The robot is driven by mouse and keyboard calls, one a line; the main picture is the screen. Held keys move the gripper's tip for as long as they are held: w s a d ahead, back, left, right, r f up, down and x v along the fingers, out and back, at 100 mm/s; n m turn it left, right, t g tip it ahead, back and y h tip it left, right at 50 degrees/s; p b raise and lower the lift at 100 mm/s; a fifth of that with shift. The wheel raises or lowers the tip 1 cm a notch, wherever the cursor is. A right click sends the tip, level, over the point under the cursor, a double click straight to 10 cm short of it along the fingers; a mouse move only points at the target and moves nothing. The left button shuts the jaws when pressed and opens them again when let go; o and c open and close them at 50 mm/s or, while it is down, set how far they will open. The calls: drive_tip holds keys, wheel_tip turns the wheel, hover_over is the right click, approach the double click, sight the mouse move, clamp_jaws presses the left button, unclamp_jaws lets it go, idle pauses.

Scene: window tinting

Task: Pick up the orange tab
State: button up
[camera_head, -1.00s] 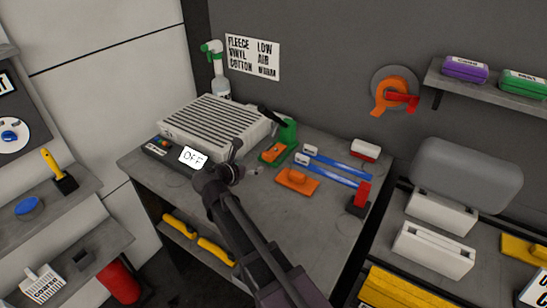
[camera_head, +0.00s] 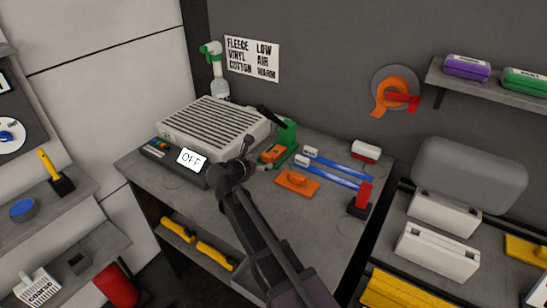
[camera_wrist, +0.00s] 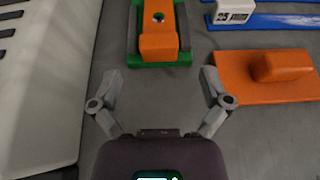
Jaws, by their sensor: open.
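A small orange piece (camera_head: 272,154), which looks like the tab, sits in the green stand (camera_head: 288,143) on the bench. In the wrist view the orange piece (camera_wrist: 158,38) lies straight ahead, with a dark round hole in it, on the green base (camera_wrist: 183,57). My gripper (camera_wrist: 160,76) is open and empty, its two fingers spread on either side of the orange piece's line, short of it. In the head view my gripper (camera_head: 243,156) is just left of the green stand, partly hidden by my arm.
An orange block with a raised grip (camera_head: 297,184) lies close on the right. Two blue strips (camera_head: 335,176) lie behind it. A grey ribbed box (camera_head: 213,125) and a panel reading OFF (camera_head: 192,158) are on the left. The bench front (camera_head: 300,230) is clear.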

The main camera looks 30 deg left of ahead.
sight(266, 158)
drive_tip(key=shift+b+x, duration=0.45)
drive_tip(key=shift+x, duration=1.25)
drive_tip(key=shift+c, duration=0.2)
drive_tip(key=c, duration=1.1)
drive_tip(key=shift+o, duration=0.2)
drive_tip(key=shift+r, duration=0.15)
wheel_tip(266, 158, up, 3)
drive_tip(key=p, duration=0.3)
drive_tip(key=s+d, duration=0.2)
drive_tip(key=s, duration=0.2)
drive_tip(key=s+d+r+p, duration=0.1)
drive_tip(key=s+d, duration=0.1)
drive_tip(key=s, duration=0.2)
drive_tip(key=s+d+p, duration=0.1)
drive_tip(key=s+d, duration=0.2)
drive_tip(key=s, duration=0.2)
drive_tip(key=shift+d+r, duration=0.15)
drive_tip(key=shift+r, duration=0.2)
drive_tip(key=shift+s+d, duration=0.25)
drive_tip(key=shift+s, duration=0.25)
